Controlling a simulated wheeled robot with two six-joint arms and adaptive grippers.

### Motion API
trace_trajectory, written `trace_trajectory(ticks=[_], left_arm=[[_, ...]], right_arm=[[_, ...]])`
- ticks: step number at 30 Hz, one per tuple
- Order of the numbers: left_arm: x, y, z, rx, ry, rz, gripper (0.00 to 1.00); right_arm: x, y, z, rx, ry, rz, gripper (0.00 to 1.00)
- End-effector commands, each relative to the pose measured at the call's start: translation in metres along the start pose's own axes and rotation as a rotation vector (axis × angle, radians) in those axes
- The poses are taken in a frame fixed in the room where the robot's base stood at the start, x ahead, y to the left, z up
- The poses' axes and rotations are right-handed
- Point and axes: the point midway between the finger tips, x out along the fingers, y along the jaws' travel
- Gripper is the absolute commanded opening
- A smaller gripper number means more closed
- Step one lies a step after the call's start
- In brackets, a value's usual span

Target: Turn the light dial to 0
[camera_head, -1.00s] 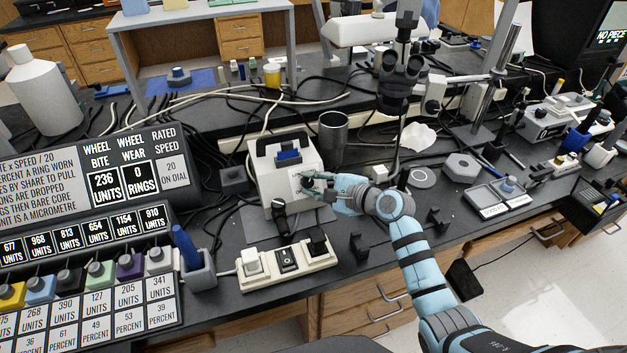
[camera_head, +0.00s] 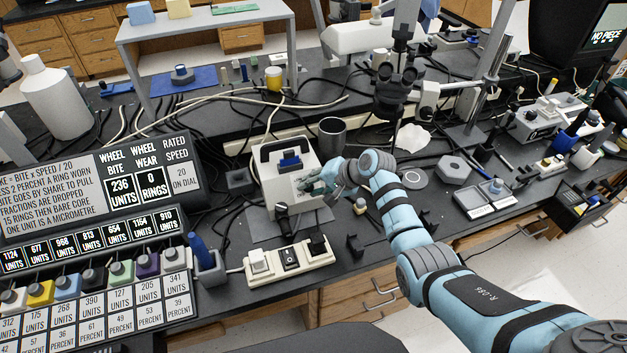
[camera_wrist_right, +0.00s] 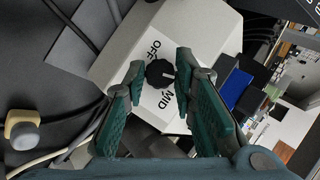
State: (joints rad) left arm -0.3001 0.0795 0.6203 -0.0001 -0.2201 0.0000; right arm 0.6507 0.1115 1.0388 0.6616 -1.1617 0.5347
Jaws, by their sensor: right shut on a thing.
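The light dial (camera_wrist_right: 159,73) is a small black knob with a white pointer mark, on the face of a white box (camera_head: 268,186). In the right wrist view, "OFF" and "MID" are printed on the box (camera_wrist_right: 118,70) on either side of the knob, and the pointer faces picture right, between the two words. My right gripper (camera_head: 314,182) is at the box's right side. The fingers hide the knob in the head view. My left gripper is not in view.
A power strip (camera_head: 289,259) with a switch and plugs lies in front of the box. A dark cup (camera_head: 331,138) stands behind the gripper. Black clips (camera_head: 355,246) stand near the bench edge, and cables run around the box. A sign with number panels (camera_head: 95,190) stands at left.

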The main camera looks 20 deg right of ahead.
Motion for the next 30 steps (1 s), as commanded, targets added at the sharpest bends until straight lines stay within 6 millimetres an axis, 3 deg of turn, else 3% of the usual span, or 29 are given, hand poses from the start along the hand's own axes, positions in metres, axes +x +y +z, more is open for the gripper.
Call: trace_trajectory(ticks=[12, 30], left_arm=[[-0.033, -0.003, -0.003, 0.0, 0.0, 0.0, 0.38], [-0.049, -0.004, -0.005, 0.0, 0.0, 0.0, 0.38]], right_arm=[[-0.002, -0.007, 0.0, -0.337, -0.015, 0.197, 0.0], [0.001, -0.009, 0.001, -0.64, -0.025, 0.373, 0.0]])
